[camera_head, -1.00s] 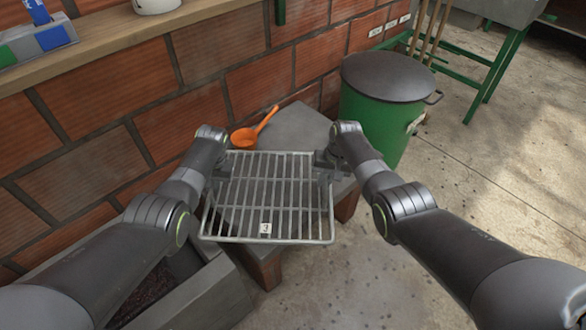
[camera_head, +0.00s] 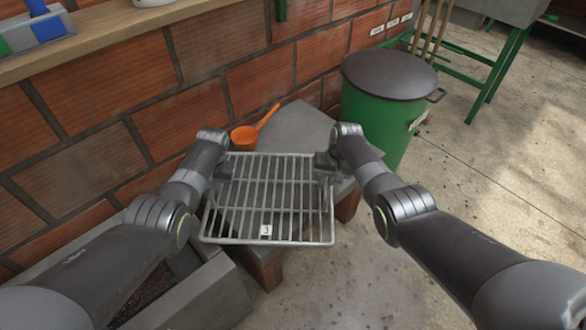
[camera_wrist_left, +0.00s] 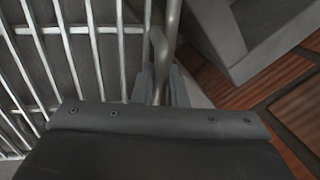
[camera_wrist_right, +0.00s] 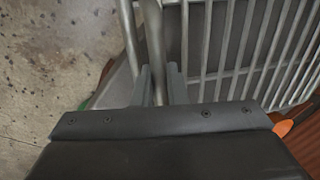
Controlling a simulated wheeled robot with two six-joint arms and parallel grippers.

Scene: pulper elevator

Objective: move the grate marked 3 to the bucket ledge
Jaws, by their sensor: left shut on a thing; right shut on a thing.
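The grate marked 3 (camera_head: 268,226) is a grey wire rack with a small white tag near its front edge. It is held between my two grippers over a grey slab. My left gripper (camera_head: 224,172) is shut on the grate's left side bar, which also shows between the fingers in the left wrist view (camera_wrist_left: 162,85). My right gripper (camera_head: 324,168) is shut on its right side bar, seen between the fingers in the right wrist view (camera_wrist_right: 155,80). I cannot tell which thing is the bucket ledge.
A grey slab on brick legs (camera_head: 300,127) stands against the brick wall, with an orange scoop (camera_head: 247,135) on it. A lidded green bin (camera_head: 375,120) stands behind right. A grey trough (camera_head: 215,290) with dark contents is at front left. Concrete floor is clear at right.

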